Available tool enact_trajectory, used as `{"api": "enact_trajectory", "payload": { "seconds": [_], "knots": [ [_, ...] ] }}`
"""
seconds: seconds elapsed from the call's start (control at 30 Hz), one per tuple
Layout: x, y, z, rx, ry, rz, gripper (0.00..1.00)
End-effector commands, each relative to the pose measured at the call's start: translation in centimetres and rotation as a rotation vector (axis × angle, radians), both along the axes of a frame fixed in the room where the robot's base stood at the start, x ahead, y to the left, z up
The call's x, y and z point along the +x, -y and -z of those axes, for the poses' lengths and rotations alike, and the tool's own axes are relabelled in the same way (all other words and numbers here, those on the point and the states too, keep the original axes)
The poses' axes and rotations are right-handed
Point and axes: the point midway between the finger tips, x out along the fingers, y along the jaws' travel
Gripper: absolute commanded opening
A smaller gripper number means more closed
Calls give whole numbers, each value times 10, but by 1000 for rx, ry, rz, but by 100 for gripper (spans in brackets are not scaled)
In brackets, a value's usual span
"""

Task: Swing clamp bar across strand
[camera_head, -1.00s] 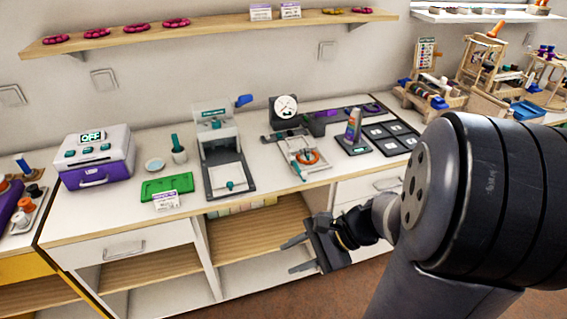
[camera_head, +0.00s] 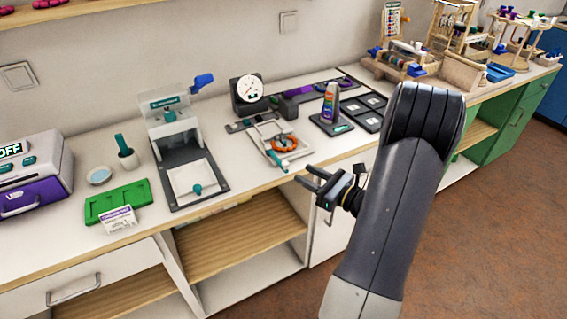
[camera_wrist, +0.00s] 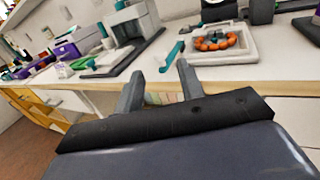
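The orange bead strand (camera_head: 285,143) lies in a loop on a pale board (camera_head: 262,133) near the counter's front. A bar with a teal handle (camera_head: 278,161), which looks like the clamp bar, lies at the board's left side, beside the strand. In the wrist view, the strand (camera_wrist: 216,41) is at upper right and the teal handle (camera_wrist: 172,56) is left of it, pointing toward the counter's front edge. My gripper (camera_head: 303,174) is open and empty at the counter's front edge, just in front of the handle. Its fingers (camera_wrist: 158,70) are apart with nothing between them.
A dial gauge (camera_head: 247,90) stands behind the board. A spray-like bottle (camera_head: 330,102) on a dark base is to the right, with dark trays (camera_head: 366,112) beyond. A press-like stand (camera_head: 174,122) is to the left. The counter edge lies right by my gripper.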

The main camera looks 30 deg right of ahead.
Motion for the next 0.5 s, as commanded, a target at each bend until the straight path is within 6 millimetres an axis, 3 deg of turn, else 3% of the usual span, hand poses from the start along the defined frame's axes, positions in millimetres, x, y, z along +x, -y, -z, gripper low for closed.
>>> {"api": "enact_trajectory", "payload": {
  "seconds": [0.3, 0.5],
  "knots": [
    [50, -25, 0, 0, -1, -6, 37],
    [69, -32, 0, -1, 0, -4, 37]
  ]
}}
